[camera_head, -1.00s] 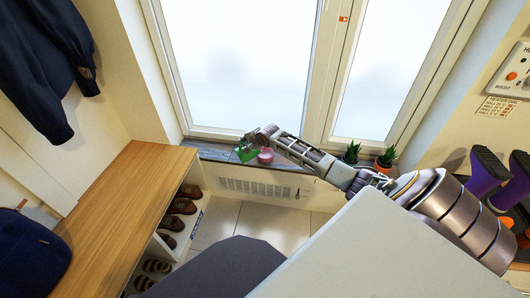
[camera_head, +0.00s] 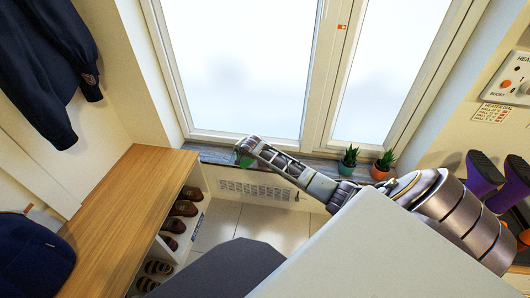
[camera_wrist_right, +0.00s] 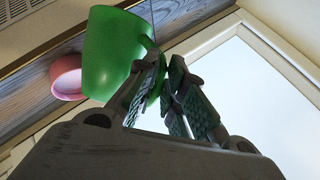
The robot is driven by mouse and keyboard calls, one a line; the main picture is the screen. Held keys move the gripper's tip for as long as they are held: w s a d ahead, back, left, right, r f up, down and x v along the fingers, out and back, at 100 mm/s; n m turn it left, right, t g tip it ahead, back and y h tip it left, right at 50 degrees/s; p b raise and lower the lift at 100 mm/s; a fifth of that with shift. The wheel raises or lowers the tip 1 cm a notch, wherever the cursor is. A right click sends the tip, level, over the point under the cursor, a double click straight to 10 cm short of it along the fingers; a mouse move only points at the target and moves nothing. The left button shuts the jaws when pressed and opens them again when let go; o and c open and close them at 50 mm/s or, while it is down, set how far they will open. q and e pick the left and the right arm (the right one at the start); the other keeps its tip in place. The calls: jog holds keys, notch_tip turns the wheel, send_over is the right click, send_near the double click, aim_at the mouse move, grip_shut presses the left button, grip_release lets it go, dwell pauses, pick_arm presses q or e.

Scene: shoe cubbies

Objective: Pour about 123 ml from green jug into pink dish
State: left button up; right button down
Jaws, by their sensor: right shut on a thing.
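The green jug (camera_wrist_right: 112,52) fills the upper left of the right wrist view. My right gripper (camera_wrist_right: 160,84) is shut on its handle side. In the head view, only a small green part of the jug (camera_head: 243,160) shows at the end of my right gripper (camera_head: 246,150), over the window sill. The pink dish (camera_wrist_right: 66,77) is on the sill beside the jug in the wrist view, partly covered by it. In the head view the dish is hidden behind my right arm. The jug's exact tilt and any liquid cannot be made out. My left gripper is out of view.
The narrow grey sill (camera_head: 215,155) runs under the window. Two potted plants, one in a teal pot (camera_head: 347,166) and one in an orange pot (camera_head: 381,170), stand on it to the right. A wooden bench (camera_head: 125,205) with shoe cubbies is at left.

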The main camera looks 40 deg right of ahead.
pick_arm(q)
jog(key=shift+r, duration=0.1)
pick_arm(e)
jog(key=shift+a, duration=0.2)
jog(key=shift+w+a+f+n+h+p, duration=0.15)
jog(key=shift+a+n+h+p, duration=0.15)
jog(key=shift+a+n+h, duration=0.1)
jog(key=shift+w+a+f+n+h, duration=0.1)
jog(key=shift+a+f+n+h, duration=0.1)
jog(key=shift+a+n+h, duration=0.25)
jog(key=shift+w+g, duration=0.1)
jog(key=shift+g, duration=0.2)
jog(key=shift+f, duration=0.1)
pick_arm(q)
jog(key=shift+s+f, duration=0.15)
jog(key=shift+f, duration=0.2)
jog(key=shift+b, duration=0.4)
pick_arm(e)
jog(key=shift+a+f+h, duration=0.15)
jog(key=shift+a+h, duration=0.15)
jog(key=shift+h, duration=0.05)
